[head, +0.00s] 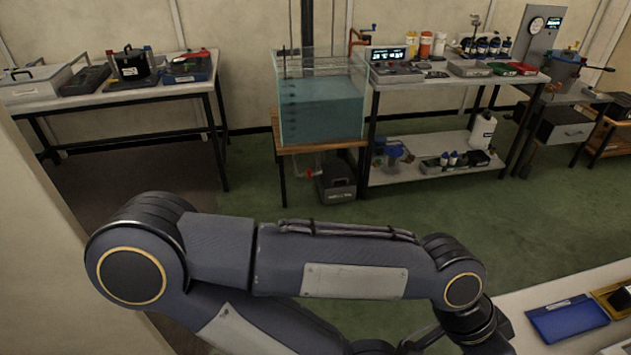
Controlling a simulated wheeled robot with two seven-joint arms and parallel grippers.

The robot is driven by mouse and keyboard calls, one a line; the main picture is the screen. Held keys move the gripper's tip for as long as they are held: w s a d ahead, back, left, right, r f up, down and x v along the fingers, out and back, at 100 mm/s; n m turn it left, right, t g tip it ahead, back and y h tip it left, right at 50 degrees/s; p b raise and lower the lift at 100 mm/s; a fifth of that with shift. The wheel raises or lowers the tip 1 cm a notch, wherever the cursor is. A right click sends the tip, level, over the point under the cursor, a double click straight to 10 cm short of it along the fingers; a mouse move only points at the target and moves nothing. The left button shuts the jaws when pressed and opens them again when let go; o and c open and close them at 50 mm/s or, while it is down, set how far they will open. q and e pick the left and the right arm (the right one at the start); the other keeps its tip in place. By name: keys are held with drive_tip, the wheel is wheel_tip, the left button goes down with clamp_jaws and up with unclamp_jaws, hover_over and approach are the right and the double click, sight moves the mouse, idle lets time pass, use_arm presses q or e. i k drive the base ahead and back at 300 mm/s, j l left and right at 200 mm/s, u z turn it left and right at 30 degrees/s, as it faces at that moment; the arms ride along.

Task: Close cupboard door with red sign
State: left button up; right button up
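No cupboard door with a red sign shows in the head view. My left arm crosses the lower part of the picture from the left, large and close. Its far end runs off the bottom edge near the right-hand table, so my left gripper is out of the picture. My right gripper is not in the picture either.
A white-topped table (606,278) at the lower right bears a blue tray (567,320). A water tank (322,108) stands on a wooden stand at the back. Benches with equipment line the back wall (236,40). Green floor (400,209) lies open between.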

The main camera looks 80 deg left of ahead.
sight(50, 305)
drive_tip(key=z, duration=0.65)
drive_tip(key=j+z, duration=0.1)
drive_tip(key=z, duration=1.25)
drive_tip(key=j+z, duration=0.1)
drive_tip(key=z, duration=0.55)
drive_tip(key=k+z, duration=0.1)
drive_tip(key=z, duration=1.9)
drive_tip(key=k+l+z, duration=0.1)
drive_tip(key=z, duration=0.55)
drive_tip(key=k+l+z, duration=0.1)
drive_tip(key=z, duration=0.75)
drive_tip(key=l+u, duration=0.25)
drive_tip(key=l, duration=0.25)
drive_tip(key=l+u, duration=0.3)
drive_tip(key=l, duration=0.25)
drive_tip(key=l+u, duration=0.4)
drive_tip(key=l, duration=0.45)
drive_tip(key=z, duration=0.1)
drive_tip(key=k+l+u, duration=0.1)
